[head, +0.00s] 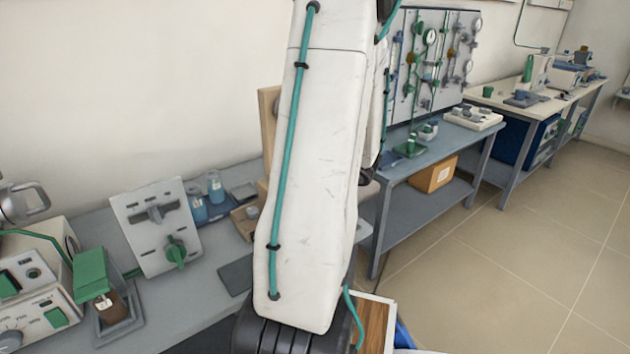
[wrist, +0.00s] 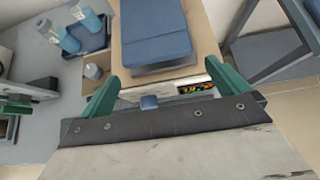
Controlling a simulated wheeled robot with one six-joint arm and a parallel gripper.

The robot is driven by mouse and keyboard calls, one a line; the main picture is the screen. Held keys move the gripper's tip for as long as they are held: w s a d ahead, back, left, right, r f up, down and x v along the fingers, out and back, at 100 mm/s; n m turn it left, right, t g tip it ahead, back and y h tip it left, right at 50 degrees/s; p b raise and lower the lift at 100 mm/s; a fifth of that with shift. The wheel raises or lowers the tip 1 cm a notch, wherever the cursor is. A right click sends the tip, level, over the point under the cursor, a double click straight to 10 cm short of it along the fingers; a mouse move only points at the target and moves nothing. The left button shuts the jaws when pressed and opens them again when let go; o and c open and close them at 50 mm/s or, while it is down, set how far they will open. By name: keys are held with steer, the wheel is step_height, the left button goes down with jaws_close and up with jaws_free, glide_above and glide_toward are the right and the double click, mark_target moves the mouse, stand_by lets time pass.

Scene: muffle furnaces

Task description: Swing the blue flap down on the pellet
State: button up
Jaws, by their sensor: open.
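A blue flap (wrist: 155,32) shows at the top of the wrist view, lying against a tan board (wrist: 199,30). My gripper (wrist: 165,92) is open, its two green fingers spread apart below the flap's near edge in the picture. Nothing shows held between them. A small blue piece (wrist: 149,102) and a dark strip with coloured marks show between the fingers, partly cut off by my gripper's edge. I cannot make out the pellet. In the head view my arm hides the flap and my gripper; only an edge of the tan board (head: 268,125) shows.
A small grey cylinder (wrist: 93,71) is near the board. A panel with a green knob (head: 158,228) and a green-lidded container (head: 92,272) stand further left.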

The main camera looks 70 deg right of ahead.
steer(key=v, duration=0.5)
steer(key=shift+s+a+r, duration=0.15)
steer(key=shift+s, duration=0.05)
stand_by(0.4)
